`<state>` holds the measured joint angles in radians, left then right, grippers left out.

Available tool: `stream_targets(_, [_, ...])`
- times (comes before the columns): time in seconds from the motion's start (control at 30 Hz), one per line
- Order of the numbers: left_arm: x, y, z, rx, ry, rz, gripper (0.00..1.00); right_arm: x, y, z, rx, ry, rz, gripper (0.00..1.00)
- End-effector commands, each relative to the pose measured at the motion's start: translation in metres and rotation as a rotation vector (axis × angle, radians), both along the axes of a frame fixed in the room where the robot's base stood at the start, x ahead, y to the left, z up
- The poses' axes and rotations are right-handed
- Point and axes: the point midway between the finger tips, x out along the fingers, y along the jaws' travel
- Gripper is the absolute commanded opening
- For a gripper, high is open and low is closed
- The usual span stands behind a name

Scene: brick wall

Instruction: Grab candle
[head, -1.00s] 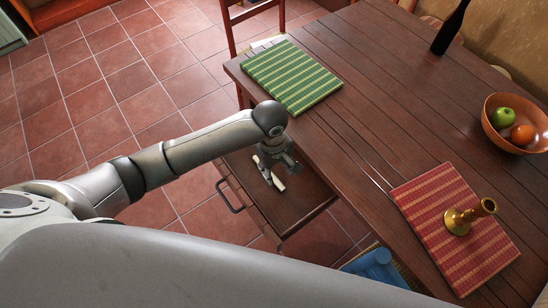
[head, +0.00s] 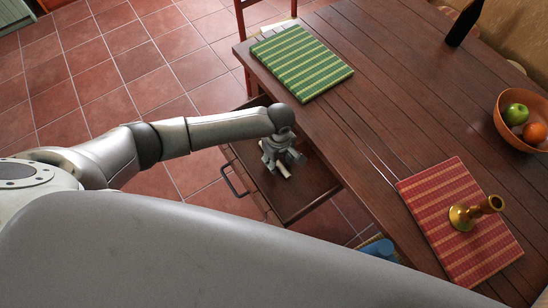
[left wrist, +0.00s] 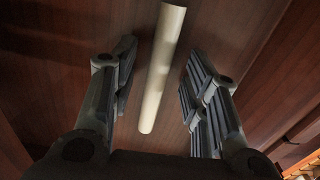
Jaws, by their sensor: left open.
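A cream-white candle (left wrist: 160,75) lies in the open wooden drawer (head: 313,197) that sticks out from the table's side. In the left wrist view the candle runs lengthwise between the two fingers of my left gripper (left wrist: 160,95), and neither finger appears to touch it. In the head view my left gripper (head: 283,165) points down into the drawer, and only a small end of the candle (head: 284,173) shows beneath it. The left gripper is open and empty. A brass candle holder (head: 468,215) lies on the red striped placemat (head: 430,195). My right gripper is not in view.
The wooden table (head: 370,120) stands to the right of my left arm, its edge close to the gripper. A green striped placemat (head: 300,60), a fruit bowl (head: 508,125) and a dark bottle (head: 463,25) are on it. The drawer walls surround the gripper.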

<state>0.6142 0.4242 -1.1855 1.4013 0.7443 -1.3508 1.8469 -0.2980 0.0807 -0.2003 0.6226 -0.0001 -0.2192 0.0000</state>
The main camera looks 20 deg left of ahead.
Motion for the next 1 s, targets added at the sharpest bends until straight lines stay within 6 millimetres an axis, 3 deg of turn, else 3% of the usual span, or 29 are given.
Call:
stream_targets(0.3, [0.0003,0.0000,-0.0076,-0.001,-0.001,0.000,0.42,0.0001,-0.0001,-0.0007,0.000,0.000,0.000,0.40])
stream_targets(0.63, [0.0002,0.0002,-0.0074,-0.001,-0.001,0.000,0.01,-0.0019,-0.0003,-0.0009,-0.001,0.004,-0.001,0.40])
stream_targets(1.0, [0.0005,0.0000,-0.0050,-0.001,-0.002,0.000,0.00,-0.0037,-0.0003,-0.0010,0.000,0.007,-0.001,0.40])
